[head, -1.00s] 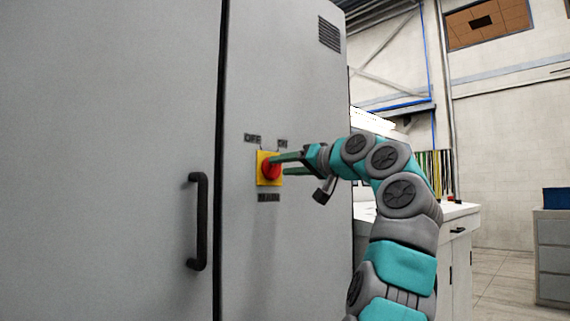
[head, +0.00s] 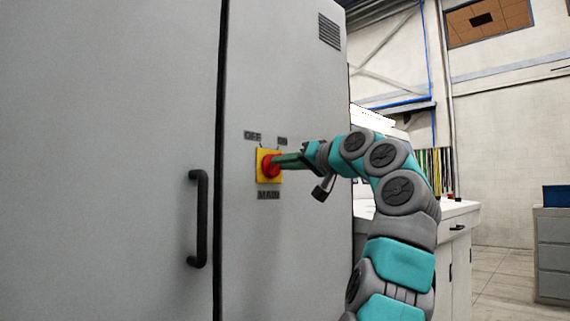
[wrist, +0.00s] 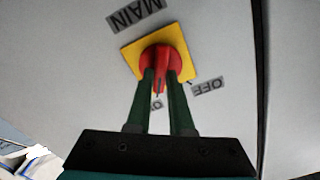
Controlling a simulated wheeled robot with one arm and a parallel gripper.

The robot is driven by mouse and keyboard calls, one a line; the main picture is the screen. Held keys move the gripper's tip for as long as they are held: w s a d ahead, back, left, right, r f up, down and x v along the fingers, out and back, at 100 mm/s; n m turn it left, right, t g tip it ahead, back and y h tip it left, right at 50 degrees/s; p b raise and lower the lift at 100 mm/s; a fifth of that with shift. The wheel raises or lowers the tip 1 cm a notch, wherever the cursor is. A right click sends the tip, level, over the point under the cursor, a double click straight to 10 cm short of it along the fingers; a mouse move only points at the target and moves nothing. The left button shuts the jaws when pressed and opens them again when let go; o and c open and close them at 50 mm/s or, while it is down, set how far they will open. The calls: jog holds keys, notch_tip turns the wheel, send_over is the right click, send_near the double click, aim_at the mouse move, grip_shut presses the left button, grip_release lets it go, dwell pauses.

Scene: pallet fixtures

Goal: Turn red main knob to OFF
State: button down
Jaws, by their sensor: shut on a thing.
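The red main knob (head: 267,166) sits on a yellow square plate (head: 262,179) on the grey cabinet's front. The OFF label (head: 252,135) is above the plate at left, the ON label (head: 282,141) above at right, and the MAIN label (head: 268,195) below. My gripper (head: 277,161) reaches in from the right and is shut on the knob. In the wrist view my two green fingers (wrist: 161,82) lie either side of the red knob's grip (wrist: 160,57). The OFF label (wrist: 207,86) shows at right; the ON label is partly hidden between the fingers.
A black door handle (head: 199,220) stands out from the cabinet left of the knob, beside a dark vertical door gap. A white counter (head: 460,212) and grey drawers (head: 552,255) stand at the right. Some floor shows between them.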

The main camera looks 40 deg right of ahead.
jog(key=shift+n, duration=0.5)
jog(key=n, duration=0.3)
jog(key=n+p, duration=0.1)
jog(key=n, duration=0.3)
jog(key=n+p, duration=0.1)
jog(key=n, duration=0.3)
jog(key=shift+a, duration=0.25)
dwell(0.4)
jog(key=c, duration=0.8)
grip_release()
